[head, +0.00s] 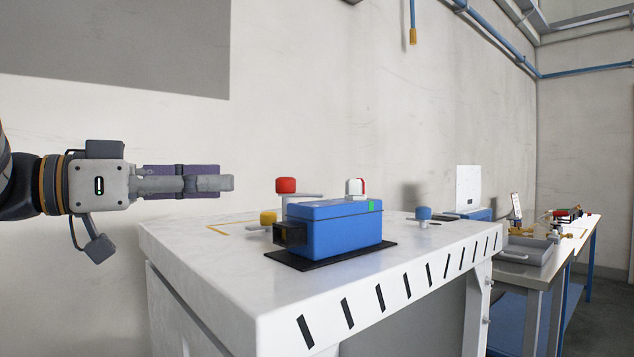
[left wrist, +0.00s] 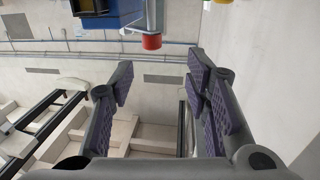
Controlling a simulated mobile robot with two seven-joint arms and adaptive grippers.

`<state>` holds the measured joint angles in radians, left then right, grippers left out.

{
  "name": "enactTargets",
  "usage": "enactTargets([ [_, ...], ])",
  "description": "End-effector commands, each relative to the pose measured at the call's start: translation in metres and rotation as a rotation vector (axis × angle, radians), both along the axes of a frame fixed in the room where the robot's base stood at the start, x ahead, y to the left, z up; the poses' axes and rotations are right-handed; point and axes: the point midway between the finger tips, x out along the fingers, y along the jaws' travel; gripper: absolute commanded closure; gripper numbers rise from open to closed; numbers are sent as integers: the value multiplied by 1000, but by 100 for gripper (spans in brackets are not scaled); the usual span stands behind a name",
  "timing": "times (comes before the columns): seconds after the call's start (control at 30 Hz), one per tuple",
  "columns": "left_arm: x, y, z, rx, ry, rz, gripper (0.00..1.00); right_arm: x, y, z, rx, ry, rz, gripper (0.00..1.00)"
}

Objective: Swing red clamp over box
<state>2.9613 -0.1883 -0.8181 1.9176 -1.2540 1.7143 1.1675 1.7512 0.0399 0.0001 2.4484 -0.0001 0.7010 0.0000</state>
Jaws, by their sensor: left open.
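The red clamp (head: 286,186) stands at the back left corner of the blue box (head: 335,228), its grey arm reaching right along the box's rear edge. The box sits on a black mat (head: 300,262) on the white table. My left gripper (head: 228,183) is level with the red knob, left of it and apart from it. In the left wrist view my left gripper (left wrist: 160,68) is open, with purple pads and nothing between them. The red knob (left wrist: 151,42) shows beyond the fingertips, with the blue box (left wrist: 112,14) at the top edge. My right gripper is out of view.
A yellow clamp (head: 268,218) is left of the box, a blue clamp (head: 423,213) right of it, and a white-and-red clamp (head: 355,187) at its top. The table's left part (head: 190,238) is mostly clear. A grey tray (head: 524,250) stands on a farther bench.

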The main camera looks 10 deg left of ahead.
Motion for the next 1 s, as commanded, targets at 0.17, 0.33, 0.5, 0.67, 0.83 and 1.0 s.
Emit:
enactTargets([
  [0.17, 22, -25, 1, 1, -3, -4, 57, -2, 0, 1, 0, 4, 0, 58],
  [0.33, 54, -56, 1, -1, -3, -2, 57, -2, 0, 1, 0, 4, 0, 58],
  [0.5, 75, -77, 0, -4, -2, -1, 57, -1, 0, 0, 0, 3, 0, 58],
  [0.67, 82, -85, 1, -1, -4, 1, 57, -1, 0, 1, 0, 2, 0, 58],
  [0.83, 82, -85, 0, -1, -4, 1, 57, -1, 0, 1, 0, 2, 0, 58],
  [1.0, 82, -85, 0, 0, -3, 1, 84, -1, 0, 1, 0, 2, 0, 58],
])
